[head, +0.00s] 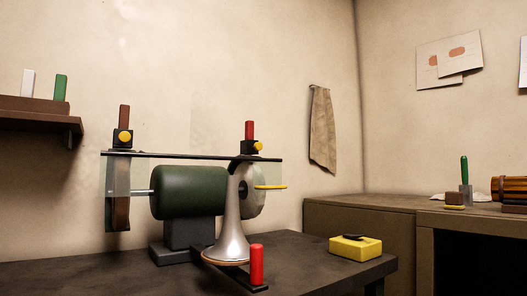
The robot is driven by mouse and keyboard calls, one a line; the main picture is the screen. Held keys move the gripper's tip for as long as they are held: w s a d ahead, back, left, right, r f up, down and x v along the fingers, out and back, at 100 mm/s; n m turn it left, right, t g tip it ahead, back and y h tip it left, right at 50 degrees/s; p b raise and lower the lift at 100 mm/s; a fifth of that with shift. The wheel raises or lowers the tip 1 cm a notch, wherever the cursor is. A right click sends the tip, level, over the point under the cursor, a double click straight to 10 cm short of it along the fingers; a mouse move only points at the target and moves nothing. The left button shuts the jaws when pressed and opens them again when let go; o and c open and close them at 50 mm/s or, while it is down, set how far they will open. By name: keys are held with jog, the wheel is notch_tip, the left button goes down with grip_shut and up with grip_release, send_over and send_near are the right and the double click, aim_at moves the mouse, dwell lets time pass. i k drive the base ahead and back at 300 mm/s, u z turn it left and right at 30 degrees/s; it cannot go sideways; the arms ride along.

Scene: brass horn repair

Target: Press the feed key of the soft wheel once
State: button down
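A bench grinder with a green motor (188,191) stands on the dark table. A pale grey-white wheel (253,190) is on its right end and a brown wheel (120,195) on its left. Above the pale wheel a black holder (247,147) carries a red bar (250,130) and a round yellow key (259,146). Above the brown wheel a black holder carries a brown bar (124,116) and another round yellow key (125,137). I cannot tell from looks alone which wheel is the soft one. My gripper is not in view.
A silver horn bell (231,235) stands in front of the pale wheel, partly hiding it. A red cylinder (257,264) stands at the front edge, and a yellow box (355,247) lies to the right. A flat yellow piece (270,187) sticks out beside the pale wheel.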

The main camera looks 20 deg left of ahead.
aim_at(258, 146)
jog(key=u, duration=0.9)
jog(key=i, duration=0.65)
jog(key=z, duration=0.55)
